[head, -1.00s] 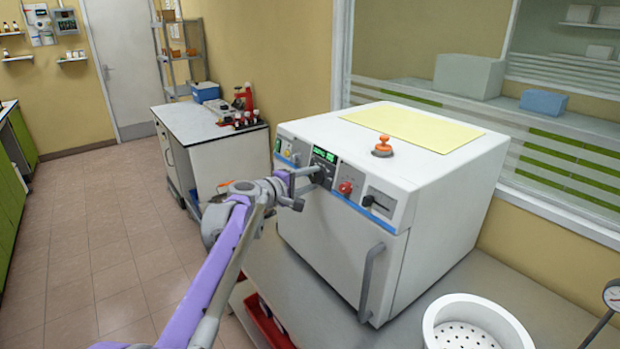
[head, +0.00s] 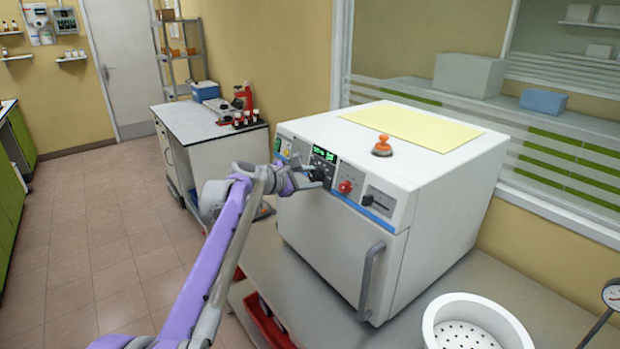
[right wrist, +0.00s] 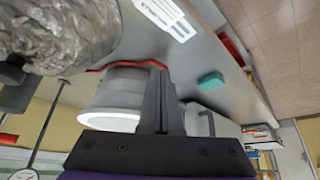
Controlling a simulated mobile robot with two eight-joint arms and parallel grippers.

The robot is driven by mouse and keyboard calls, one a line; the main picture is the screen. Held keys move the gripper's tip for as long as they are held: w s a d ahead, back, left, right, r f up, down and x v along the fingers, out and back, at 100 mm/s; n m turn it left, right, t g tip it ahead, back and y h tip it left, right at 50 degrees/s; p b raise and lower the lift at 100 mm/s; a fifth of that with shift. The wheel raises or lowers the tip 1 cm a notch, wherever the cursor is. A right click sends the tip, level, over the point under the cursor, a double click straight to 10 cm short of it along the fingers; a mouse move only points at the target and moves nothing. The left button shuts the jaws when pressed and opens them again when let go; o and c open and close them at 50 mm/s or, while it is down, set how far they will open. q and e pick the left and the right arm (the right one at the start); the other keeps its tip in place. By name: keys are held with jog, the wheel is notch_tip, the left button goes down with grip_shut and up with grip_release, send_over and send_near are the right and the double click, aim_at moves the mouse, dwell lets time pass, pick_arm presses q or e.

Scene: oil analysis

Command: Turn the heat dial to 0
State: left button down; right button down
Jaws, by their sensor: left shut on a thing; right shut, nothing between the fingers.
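The white oven-like machine (head: 340,240) stands on the bench with its control panel facing front left. The panel has a green display (head: 325,154), a red knob (head: 345,187) and a black slider handle (head: 368,200). My left gripper (head: 322,175) is at the panel just below the display, shut on a dark dial there, which I take as the heat dial. The fingers largely hide this dial, and its marks cannot be read. My right gripper (right wrist: 160,100) shows in the right wrist view, shut and empty, away from the panel.
An orange-topped knob (head: 382,147) and a yellow sheet (head: 412,127) are on the machine's top. A door handle (head: 370,280) sticks out below the panel. A white perforated basket (head: 475,325) stands at front right. A side bench (head: 205,125) is behind left.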

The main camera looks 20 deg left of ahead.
pick_arm(q)
jog(key=shift+r+n, duration=0.1)
jog(key=shift+n, duration=0.4)
jog(key=shift+c, duration=1.8)
grip_release()
jog(key=v, duration=1)
jog(key=shift+s+a+r+b, duration=0.2)
jog(key=shift+s+b, duration=0.1)
jog(key=shift+b, duration=0.1)
